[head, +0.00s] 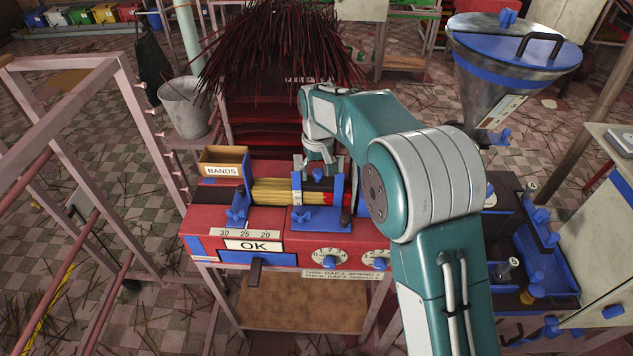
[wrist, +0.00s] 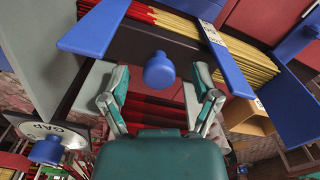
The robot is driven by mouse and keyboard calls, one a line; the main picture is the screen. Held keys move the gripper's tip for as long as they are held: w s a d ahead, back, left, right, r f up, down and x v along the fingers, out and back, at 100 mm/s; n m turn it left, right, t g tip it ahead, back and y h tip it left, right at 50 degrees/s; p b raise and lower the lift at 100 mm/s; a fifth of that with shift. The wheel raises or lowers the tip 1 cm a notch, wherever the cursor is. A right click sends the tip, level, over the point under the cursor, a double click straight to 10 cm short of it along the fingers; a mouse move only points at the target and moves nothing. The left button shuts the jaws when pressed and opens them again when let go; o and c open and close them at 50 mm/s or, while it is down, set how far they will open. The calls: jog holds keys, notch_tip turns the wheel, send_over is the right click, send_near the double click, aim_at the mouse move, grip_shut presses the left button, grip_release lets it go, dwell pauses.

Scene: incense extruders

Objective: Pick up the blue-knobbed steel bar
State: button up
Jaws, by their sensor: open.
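A round blue knob (wrist: 158,72) sits in the middle of the wrist view, against a dark grey bar (wrist: 190,55) that lies beside the incense sticks. In the head view the blue knob (head: 318,174) shows small, just under my gripper (head: 317,162). My gripper also shows in the wrist view (wrist: 161,82). Its two fingers stand open, one on each side of the knob, with gaps on both sides. Nothing is held. My fingers and arm hide part of the bar in the head view.
Yellow-and-red sticks (head: 270,191) lie in the red bench top between blue blocks. A BANDS box (head: 222,162) stands at left. An OK sign (head: 253,246) is on the front. A metal hopper (head: 490,90) stands at right. A stick bundle (head: 285,40) rises behind.

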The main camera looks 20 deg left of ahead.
jog(key=shift+d+f, duration=0.2)
jog(key=shift+a, duration=0.3)
grip_shut()
jog(key=shift+d+r, duration=0.1)
